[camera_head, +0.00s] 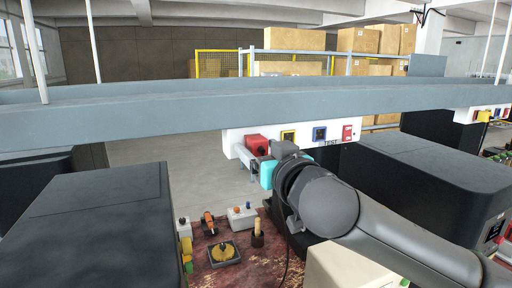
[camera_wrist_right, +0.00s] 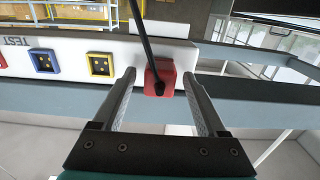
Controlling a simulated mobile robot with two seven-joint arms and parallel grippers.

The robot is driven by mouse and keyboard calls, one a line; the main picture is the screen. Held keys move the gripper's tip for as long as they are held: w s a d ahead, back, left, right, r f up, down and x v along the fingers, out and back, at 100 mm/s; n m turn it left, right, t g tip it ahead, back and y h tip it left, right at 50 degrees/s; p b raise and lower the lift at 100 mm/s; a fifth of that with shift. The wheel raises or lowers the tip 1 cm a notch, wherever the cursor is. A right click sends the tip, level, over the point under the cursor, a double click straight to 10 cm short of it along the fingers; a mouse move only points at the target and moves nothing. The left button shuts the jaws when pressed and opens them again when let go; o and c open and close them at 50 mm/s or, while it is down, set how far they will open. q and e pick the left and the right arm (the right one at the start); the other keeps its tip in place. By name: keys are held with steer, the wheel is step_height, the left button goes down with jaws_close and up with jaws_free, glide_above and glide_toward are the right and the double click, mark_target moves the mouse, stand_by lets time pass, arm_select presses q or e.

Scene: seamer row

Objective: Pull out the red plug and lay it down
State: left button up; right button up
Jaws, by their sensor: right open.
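The red plug (camera_head: 256,143) sits at the left end of the white socket panel (camera_head: 233,139), under the grey beam. In the right wrist view the red plug (camera_wrist_right: 164,73) has a black cable (camera_wrist_right: 142,35) running from its face. My right gripper (camera_wrist_right: 159,76) is open, with one finger on each side of the plug and a visible gap on both sides. I cannot tell how far the fingertips reach along it. In the head view my right gripper (camera_head: 254,166) is at the panel, partly hidden by its own wrist. My left gripper is not in view.
Yellow (camera_head: 289,136), blue (camera_head: 319,133) and red (camera_head: 347,132) sockets sit along the panel. The long grey beam (camera_head: 180,122) crosses above. Below, a worn red bench top (camera_head: 227,268) holds several small parts. Dark machine housings (camera_head: 85,225) flank it.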

mark_target(261, 150)
steer(key=shift+w+a, duration=0.2)
steer(key=shift+w, duration=0.25)
stand_by(1.2)
jaws_close()
stand_by(0.5)
steer(key=shift+s+d+f, duration=0.1)
steer(key=shift+s, duration=0.1)
stand_by(0.3)
steer(key=shift+p+v, duration=0.5)
steer(key=shift+v, duration=2.25)
